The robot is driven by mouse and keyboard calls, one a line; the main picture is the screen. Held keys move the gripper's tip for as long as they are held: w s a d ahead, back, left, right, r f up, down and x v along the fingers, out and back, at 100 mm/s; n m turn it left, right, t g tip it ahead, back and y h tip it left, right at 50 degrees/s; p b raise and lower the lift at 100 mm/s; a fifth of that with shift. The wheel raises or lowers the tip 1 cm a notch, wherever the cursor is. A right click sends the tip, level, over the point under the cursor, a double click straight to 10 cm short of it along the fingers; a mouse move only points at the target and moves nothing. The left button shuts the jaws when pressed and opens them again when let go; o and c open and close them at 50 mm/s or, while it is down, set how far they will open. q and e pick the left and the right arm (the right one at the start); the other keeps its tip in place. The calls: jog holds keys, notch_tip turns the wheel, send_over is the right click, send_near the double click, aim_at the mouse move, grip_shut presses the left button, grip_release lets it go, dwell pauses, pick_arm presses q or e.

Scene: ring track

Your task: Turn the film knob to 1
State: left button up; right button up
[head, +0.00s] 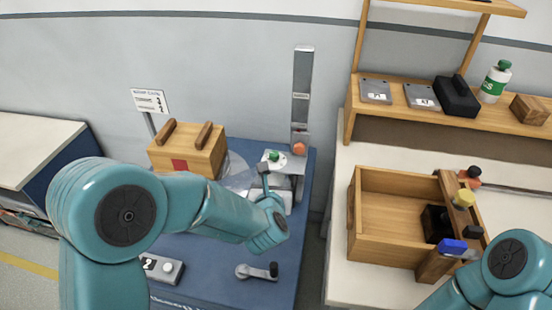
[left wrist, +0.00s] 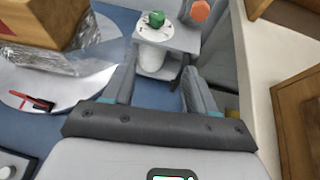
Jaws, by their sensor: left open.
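A green knob (head: 275,156) sits on a round white dial on the grey stand at the back right of the blue machine. In the left wrist view, the green knob (left wrist: 157,18) and its dial are beyond my fingers, with small dark marks too fine to read. My left gripper (head: 270,180) is open and empty, just in front of and below the knob, not touching it. Its two fingers (left wrist: 158,82) are spread apart in the left wrist view. My right arm shows at the lower right, but its gripper is out of the picture.
An orange knob (head: 299,149) is on the upright mast (head: 302,85) close behind. A wooden box (head: 188,150) stands left on the film-wrapped turntable. A grey lever (head: 257,271) and a block marked 2 (head: 161,269) are in front. An open wooden crate (head: 395,190) is right.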

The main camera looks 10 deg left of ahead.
pick_arm(q)
notch_tip(320, 180, up, 2)
jog(key=p, duration=0.2)
send_near(274, 156)
jog(key=shift+t, duration=0.3)
jog(key=x, duration=0.7)
jog(key=shift+w+a+f, duration=0.1)
jog(key=shift+w+f, duration=0.1)
jog(key=shift+f, duration=0.1)
jog(key=shift+x, duration=0.75)
pick_arm(e)
jog(key=shift+s+d+r, duration=0.1)
jog(key=shift+d+r, duration=0.1)
jog(key=shift+r, duration=0.5)
pick_arm(q)
jog(key=c, duration=1)
